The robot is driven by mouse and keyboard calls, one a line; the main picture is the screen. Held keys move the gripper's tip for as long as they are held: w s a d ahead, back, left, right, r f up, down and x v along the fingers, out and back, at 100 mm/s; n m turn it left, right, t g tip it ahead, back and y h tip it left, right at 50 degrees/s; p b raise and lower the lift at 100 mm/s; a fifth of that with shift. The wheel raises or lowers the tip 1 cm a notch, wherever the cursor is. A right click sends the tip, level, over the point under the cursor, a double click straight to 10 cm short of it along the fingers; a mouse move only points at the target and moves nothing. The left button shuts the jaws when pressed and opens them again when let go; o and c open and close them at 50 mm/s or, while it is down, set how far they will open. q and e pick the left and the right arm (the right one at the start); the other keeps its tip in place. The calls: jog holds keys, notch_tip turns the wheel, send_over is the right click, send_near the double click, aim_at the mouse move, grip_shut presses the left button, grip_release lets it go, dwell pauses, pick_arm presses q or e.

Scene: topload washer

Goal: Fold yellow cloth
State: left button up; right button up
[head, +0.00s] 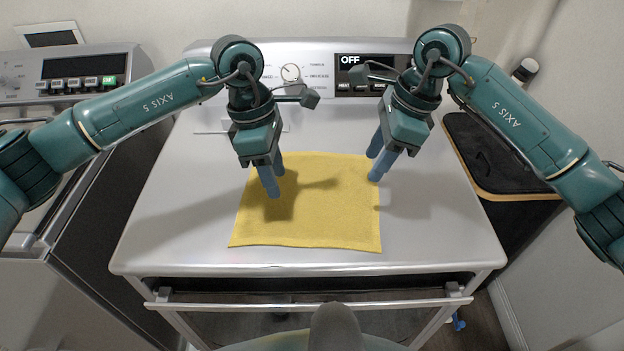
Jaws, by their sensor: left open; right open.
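A yellow cloth (325,220) lies flat and spread out on the light grey top of the washer (170,220). My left gripper (275,181) is open and empty over the cloth's upper left part, and its shadow falls on the cloth. My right gripper (377,166) is open and empty at the cloth's upper right corner. It hides part of that corner. I cannot tell whether either gripper's fingertips touch the cloth.
The washer's control panel (325,70) with a dial and a display reading OFF stands behind the cloth. Another appliance (85,80) is at the left. A black board with a wooden edge (490,160) is at the right. The washer top around the cloth is clear.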

pick_arm(q)
notch_tip(320, 180, up, 2)
jog(key=t+y, duration=0.1)
jog(key=y, duration=0.1)
send_over(258, 193)
notch_tip(258, 193, down, 8)
jog(key=shift+r, duration=0.25)
pick_arm(e)
jog(key=f, duration=0.8)
jog(key=shift+w, duration=0.3)
pick_arm(q)
jog(key=shift+f, duration=0.2)
pick_arm(e)
jog(key=shift+f, duration=0.15)
pick_arm(q)
jog(key=shift+c, duration=0.4)
pick_arm(e)
jog(key=shift+c, duration=0.4)
pick_arm(q)
jog(key=shift+s, duration=0.1)
grip_shut()
pick_arm(e)
grip_shut()
pick_arm(q)
jog(key=shift+r, duration=0.15)
